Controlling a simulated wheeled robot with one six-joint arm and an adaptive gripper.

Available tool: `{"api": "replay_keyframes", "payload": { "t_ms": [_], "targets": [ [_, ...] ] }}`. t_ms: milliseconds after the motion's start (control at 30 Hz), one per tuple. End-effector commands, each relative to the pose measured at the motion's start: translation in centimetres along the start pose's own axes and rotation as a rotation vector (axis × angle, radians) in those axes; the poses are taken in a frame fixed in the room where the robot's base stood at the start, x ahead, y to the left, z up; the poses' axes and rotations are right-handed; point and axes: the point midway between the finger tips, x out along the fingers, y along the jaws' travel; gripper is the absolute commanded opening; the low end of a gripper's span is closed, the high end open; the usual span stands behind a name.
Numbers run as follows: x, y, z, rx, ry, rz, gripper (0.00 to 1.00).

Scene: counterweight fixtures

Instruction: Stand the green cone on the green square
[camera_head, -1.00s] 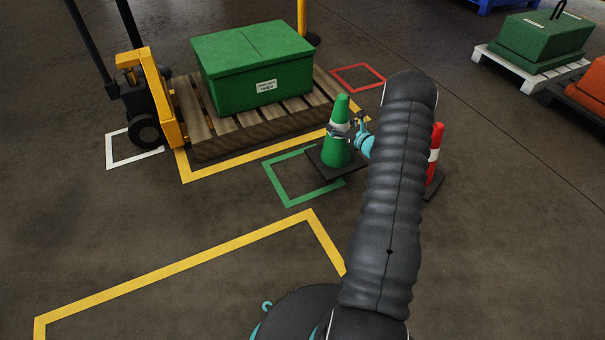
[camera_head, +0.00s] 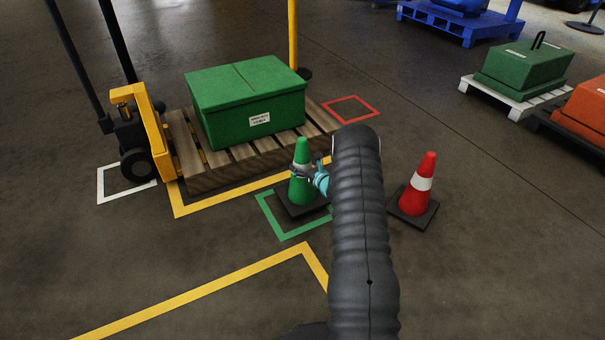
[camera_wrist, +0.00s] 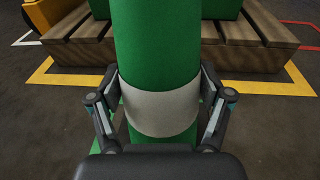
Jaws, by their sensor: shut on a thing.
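The green cone (camera_head: 302,189) with its white band and dark square base is upright in the head view. My gripper (camera_head: 309,171) is shut on it at the white band, which fills the middle of the wrist view (camera_wrist: 160,112) between the two fingers (camera_wrist: 160,105). The green square (camera_head: 285,236) is an outline painted on the floor. The cone's base overlaps its upper right part in the picture and hides some of the outline; my arm covers the lower right. I cannot tell whether the base touches the floor.
A red cone (camera_head: 417,187) stands right of my arm. Behind the green cone is a wooden pallet (camera_head: 213,180) with a green box (camera_head: 247,98), beside a yellow pallet jack (camera_head: 150,133). Red (camera_head: 352,106) and white (camera_head: 102,184) floor squares are empty or partly covered. Floor in front is clear.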

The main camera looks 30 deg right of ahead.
Motion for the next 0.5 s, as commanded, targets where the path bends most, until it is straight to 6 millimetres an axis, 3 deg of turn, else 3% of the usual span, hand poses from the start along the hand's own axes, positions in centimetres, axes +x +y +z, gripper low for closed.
{"api": "replay_keyframes", "payload": {
  "t_ms": [300,500],
  "targets": [
    [0.5,0.0,-3.4,-0.001,-0.002,-0.001,0.09],
    [0.6,-0.1,-3.7,-0.002,-0.003,0.0,0.09]
  ]
}}
